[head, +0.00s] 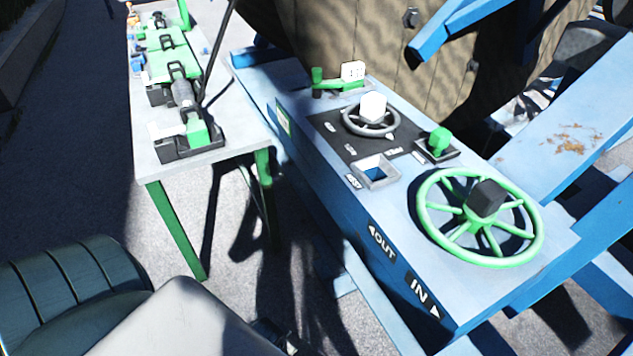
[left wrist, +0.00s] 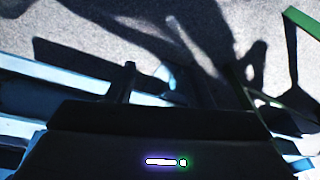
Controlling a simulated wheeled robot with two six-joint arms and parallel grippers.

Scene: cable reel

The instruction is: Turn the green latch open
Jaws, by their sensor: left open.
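A green lever (head: 340,86) with a short green post at its left end and a white block by it lies at the far end of the blue panel (head: 395,215). A green knob (head: 438,142) stands on a small dark base farther right on the panel. I cannot tell for certain which of these is the latch. My left gripper (left wrist: 165,84) is open and empty in the left wrist view, over the ground and blue beams. In the head view only my pale arm shows at the bottom, well short of the panel. My right gripper is not in view.
A large green handwheel (head: 480,217) with a dark hub and a smaller grey wheel (head: 371,117) with a white hub rise from the panel. A table (head: 230,145) with green legs holds several clamp-like devices to the left. A big wooden reel (head: 350,35) stands behind.

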